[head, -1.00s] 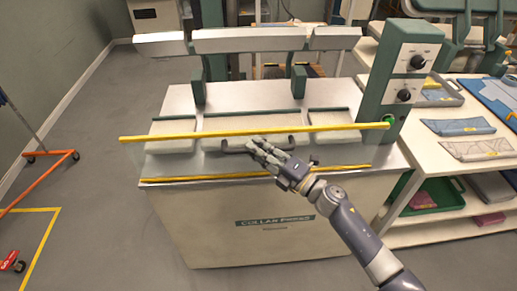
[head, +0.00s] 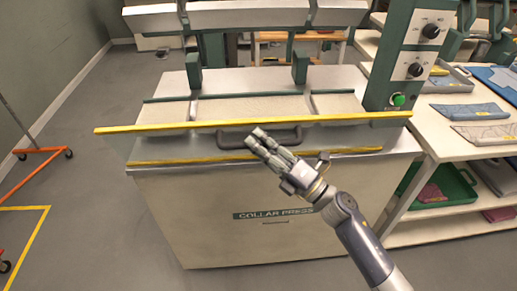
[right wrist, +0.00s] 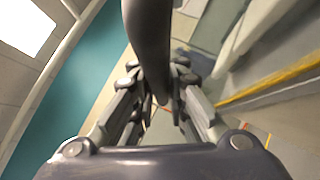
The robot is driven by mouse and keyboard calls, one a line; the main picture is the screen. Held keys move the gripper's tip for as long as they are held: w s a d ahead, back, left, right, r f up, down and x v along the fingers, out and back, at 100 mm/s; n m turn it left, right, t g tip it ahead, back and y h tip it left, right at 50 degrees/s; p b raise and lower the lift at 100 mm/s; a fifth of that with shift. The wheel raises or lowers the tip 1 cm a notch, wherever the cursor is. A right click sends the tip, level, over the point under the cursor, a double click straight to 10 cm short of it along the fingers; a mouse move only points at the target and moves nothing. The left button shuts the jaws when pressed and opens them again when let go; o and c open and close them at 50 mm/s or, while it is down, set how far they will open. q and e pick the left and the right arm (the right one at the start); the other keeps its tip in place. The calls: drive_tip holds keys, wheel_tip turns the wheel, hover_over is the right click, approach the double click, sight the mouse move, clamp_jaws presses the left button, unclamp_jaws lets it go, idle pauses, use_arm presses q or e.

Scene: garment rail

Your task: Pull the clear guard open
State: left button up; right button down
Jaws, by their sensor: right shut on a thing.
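The clear guard (head: 150,146) stands along the front of the collar press. A yellow strip (head: 330,121) marks its upper edge and another yellow strip (head: 345,153) runs lower down. Its dark handle (head: 230,140) sits just under the upper strip. My right gripper (head: 258,137) is at the handle's middle, shut on it. In the right wrist view the dark handle (right wrist: 148,35) passes between the fingers of my right gripper (right wrist: 155,80). My left gripper is not in view.
The collar press (head: 215,225) has a control panel (head: 410,55) with a green button at right. A white shelf table (head: 440,150) with folded cloths stands close on the right. An orange-footed rail (head: 40,152) is at far left. The floor between is clear.

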drive_tip(key=shift+s+f+n+y+b, duration=0.3)
drive_tip(key=shift+s+f+b, duration=0.15)
drive_tip(key=shift+f, duration=0.2)
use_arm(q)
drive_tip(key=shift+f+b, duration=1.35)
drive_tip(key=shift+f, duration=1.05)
use_arm(e)
drive_tip(key=shift+s+f, duration=0.5)
drive_tip(key=shift+s, duration=0.35)
drive_tip(key=shift+s+f, duration=0.45)
drive_tip(key=shift+s, duration=0.35)
